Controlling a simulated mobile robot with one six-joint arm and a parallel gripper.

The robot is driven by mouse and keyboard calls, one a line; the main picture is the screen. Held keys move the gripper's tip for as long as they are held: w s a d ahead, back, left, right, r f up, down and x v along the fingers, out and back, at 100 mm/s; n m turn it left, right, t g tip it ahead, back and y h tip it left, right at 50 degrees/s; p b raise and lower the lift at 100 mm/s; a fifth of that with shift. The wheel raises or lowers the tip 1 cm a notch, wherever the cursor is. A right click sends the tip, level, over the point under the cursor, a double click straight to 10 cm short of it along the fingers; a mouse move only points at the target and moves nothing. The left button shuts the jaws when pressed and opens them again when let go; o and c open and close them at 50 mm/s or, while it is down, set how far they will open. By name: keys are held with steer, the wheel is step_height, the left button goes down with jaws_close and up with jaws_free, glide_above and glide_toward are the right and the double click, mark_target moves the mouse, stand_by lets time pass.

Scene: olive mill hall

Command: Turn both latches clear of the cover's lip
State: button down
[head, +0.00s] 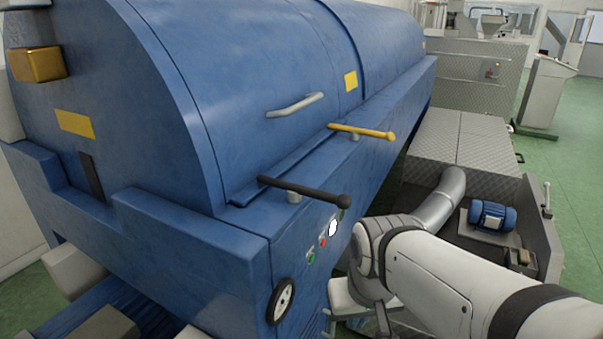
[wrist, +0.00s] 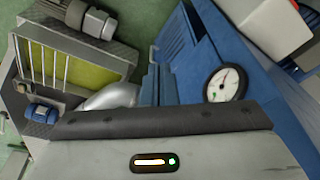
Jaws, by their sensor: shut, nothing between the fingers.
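The near latch is a black bar (head: 320,195) on a short grey pivot. Its thin left end reaches over the lip (head: 245,196) at the base of the blue cover (head: 250,75), and its knobbed end points right. The far latch is a yellow bar (head: 362,131) on a similar pivot; its left end also appears to reach the lip. My gripper (head: 355,300) is below and right of the black latch, low beside the machine, shut and empty, apart from both latches. The wrist view shows grey housing across the bottom; the fingertips are hard to make out and no latch shows.
A round gauge (head: 282,301) and small buttons (head: 323,243) sit on the machine's near face. A grey handle (head: 295,105) stands out from the cover. A curved metal pipe (head: 441,202) and a blue motor (head: 492,216) lie right. Air above the latches is clear.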

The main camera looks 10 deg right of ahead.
mark_target(301, 190)
steer(key=w+r+m+h+p, duration=0.2)
steer(key=w+r+m+p, duration=0.5)
steer(key=w+r, duration=1.4)
steer(key=shift+r+p, duration=0.6)
steer(key=shift+r, duration=0.2)
steer(key=shift+w+f, duration=0.1)
steer(key=shift+f, duration=0.05)
step_height(301, 190, down, 9)
steer(key=p, duration=0.2)
steer(key=shift+s+a+r+p, duration=0.2)
steer(key=shift+s+a+p, duration=0.1)
steer(key=shift+s, duration=0.1)
